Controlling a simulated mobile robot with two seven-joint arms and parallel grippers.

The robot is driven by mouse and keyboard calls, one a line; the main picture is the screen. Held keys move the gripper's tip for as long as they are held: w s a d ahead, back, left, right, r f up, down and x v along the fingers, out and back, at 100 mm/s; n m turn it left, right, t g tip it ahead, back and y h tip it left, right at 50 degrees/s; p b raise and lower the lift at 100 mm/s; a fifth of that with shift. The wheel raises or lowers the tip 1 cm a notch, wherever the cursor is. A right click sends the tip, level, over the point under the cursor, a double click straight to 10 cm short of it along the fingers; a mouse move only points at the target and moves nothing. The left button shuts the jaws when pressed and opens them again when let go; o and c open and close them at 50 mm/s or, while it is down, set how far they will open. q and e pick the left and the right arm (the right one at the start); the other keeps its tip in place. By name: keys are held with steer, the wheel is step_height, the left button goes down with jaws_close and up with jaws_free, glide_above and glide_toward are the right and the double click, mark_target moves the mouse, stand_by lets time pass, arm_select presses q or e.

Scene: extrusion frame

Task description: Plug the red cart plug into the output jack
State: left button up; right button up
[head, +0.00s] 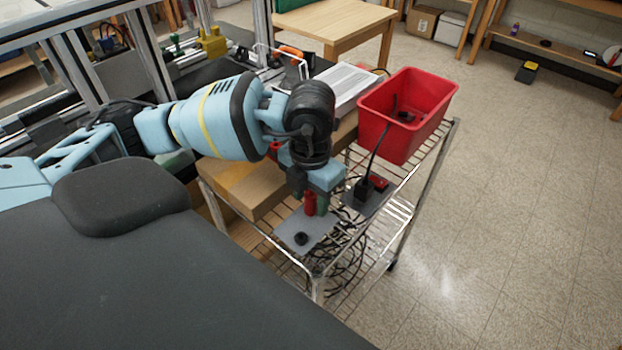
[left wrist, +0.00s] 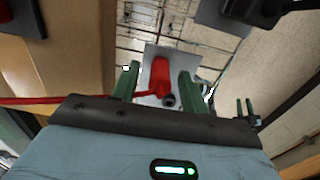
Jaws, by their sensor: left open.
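The red plug (head: 310,203) stands about upright at a grey plate (head: 291,229) on the wire cart. It also shows in the left wrist view (left wrist: 160,76). A black round jack (head: 300,238) is on the same plate, in front of the plug. I cannot tell whether the plug's lower end is seated in anything. My left gripper (head: 318,205) is above the plate, pointing down. In the left wrist view its green fingers (left wrist: 158,80) are open, one on each side of the red plug, with visible gaps. My right gripper is not in view.
A second grey plate (head: 355,205) holds a black plug (head: 363,189) with a cable and a red switch (head: 379,183). A red bin (head: 400,138) and a cardboard box (head: 240,186) are on the cart. Cables (head: 342,262) hang below. Open floor lies to the right.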

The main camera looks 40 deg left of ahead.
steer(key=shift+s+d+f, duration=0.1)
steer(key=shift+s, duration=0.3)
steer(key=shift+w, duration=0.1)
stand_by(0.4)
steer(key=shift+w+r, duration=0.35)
arm_select(q)
steer(key=shift+c, duration=0.5)
jaws_close()
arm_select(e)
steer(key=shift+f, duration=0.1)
arm_select(q)
steer(key=shift+r, duration=0.2)
